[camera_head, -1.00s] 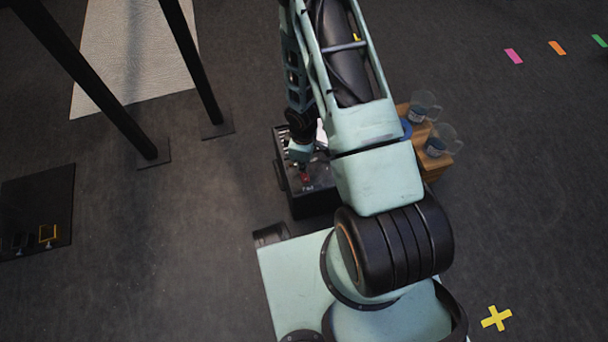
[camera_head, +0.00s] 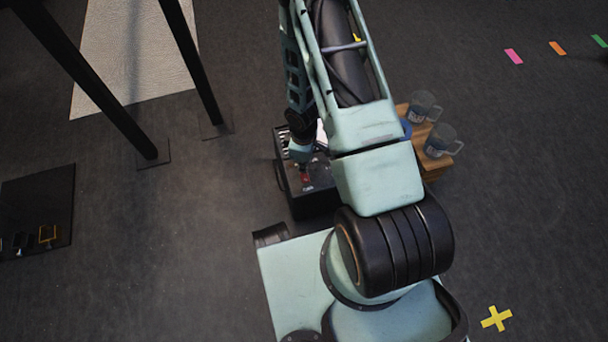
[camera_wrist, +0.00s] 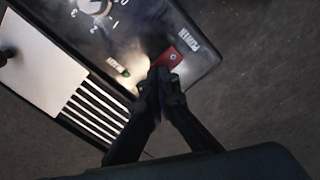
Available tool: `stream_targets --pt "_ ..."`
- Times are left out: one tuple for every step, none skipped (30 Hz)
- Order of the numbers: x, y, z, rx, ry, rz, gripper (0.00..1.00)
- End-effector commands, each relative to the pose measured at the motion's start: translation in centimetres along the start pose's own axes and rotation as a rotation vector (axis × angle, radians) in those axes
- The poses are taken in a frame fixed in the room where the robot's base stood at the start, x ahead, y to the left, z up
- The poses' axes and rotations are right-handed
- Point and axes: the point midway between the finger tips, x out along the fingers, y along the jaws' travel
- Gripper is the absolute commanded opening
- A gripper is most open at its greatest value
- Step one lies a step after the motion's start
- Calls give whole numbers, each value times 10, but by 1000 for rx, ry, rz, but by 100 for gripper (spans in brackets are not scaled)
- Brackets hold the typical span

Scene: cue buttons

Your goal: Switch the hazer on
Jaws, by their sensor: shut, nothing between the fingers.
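The black box (camera_head: 316,200) with a control panel stands on the floor below my arm. In the wrist view its panel (camera_wrist: 140,25) carries a round numbered dial (camera_wrist: 92,6), a small light-coloured part (camera_wrist: 117,66), and a red switch (camera_wrist: 170,58) beside lettering that looks like "POWER". The red part also shows in the head view (camera_head: 305,176). My gripper (camera_wrist: 158,82) is shut and empty. Its fingertips are at the near edge of the red switch and overlap it in the picture; I cannot tell whether they touch it. Whether the switch is pressed is unclear.
White slats (camera_wrist: 98,108) and a pale sheet (camera_wrist: 40,50) lie beside the panel. Right of the box, a wooden crate (camera_head: 437,168) bears clear mugs (camera_head: 440,140). Dark posts (camera_head: 190,60) stand at the left. Open floor lies between.

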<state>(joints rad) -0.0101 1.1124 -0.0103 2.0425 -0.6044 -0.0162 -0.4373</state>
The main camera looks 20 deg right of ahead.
Motion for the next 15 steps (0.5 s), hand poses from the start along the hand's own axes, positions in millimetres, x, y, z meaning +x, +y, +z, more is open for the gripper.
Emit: stream_targets --pt "1 0 0 0 0 0 0" --pt "1 0 0 0 0 0 0" --pt "2 0 0 0 0 0 0" --pt "2 0 0 0 0 0 0" --pt "3 0 0 0 0 0 0" --pt "3 0 0 0 0 0 0" --pt "4 0 0 0 0 0 0" --pt "4 0 0 0 0 0 0" --pt "5 0 0 0 0 0 0" --pt "5 0 0 0 0 0 0" --pt "6 0 0 0 0 0 0" --pt "6 0 0 0 0 0 0" --pt "7 0 0 0 0 0 0" --pt "7 0 0 0 0 0 0" --pt "8 0 0 0 0 0 0"
